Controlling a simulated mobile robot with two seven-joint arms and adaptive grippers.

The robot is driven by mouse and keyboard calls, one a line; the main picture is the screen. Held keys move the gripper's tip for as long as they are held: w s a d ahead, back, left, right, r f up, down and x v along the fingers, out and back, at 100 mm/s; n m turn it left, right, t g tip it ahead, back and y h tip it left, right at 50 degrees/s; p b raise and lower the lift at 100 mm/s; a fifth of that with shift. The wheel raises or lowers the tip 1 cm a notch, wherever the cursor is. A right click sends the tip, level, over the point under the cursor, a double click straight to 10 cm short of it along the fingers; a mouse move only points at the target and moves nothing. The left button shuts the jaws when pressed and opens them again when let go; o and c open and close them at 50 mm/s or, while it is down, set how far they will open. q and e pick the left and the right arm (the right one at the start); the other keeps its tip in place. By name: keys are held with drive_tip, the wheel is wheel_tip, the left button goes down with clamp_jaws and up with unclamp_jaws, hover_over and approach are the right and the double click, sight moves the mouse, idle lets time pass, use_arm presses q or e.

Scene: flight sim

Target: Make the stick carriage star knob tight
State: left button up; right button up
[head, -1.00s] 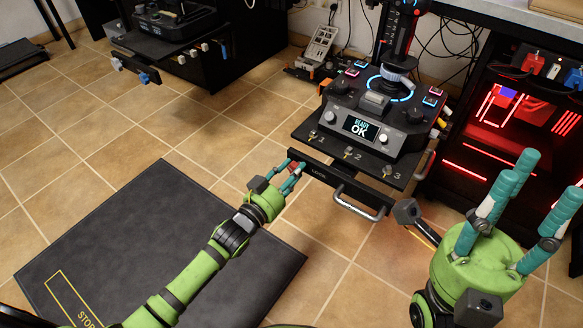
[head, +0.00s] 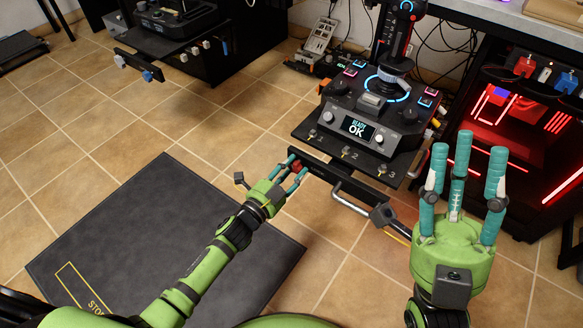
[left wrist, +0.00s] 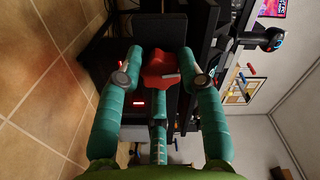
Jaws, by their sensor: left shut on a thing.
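The red star knob (head: 298,167) sits at the left end of the black front bar (head: 345,180) below the stick carriage, partly hidden by fingers. In the left wrist view the red knob (left wrist: 160,69) lies between my teal fingers. My left gripper (head: 294,168) is shut on it. The stick unit (head: 375,115) above has a screen reading "READY OK". A flight stick (head: 392,60) stands upright behind the screen. My right gripper (head: 466,150) is open and empty, its fingers pointing up, right of the unit.
A grey tubular handle (head: 352,200) sticks out below the front bar, near my right arm. A dark mat (head: 165,235) lies on the tiled floor at left. A red-lit computer case (head: 510,130) stands at right. Another black unit (head: 175,25) is at the back left.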

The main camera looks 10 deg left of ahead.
use_arm(q)
drive_tip(key=shift+d+r+m, duration=0.1)
drive_tip(key=shift+m, duration=0.8)
drive_tip(key=o, duration=1.1)
drive_tip(key=shift+o, duration=0.2)
drive_tip(key=shift+s+a, duration=0.2)
drive_tip(key=shift+s, duration=0.1)
drive_tip(key=v, duration=1.1)
drive_tip(key=shift+s, duration=0.2)
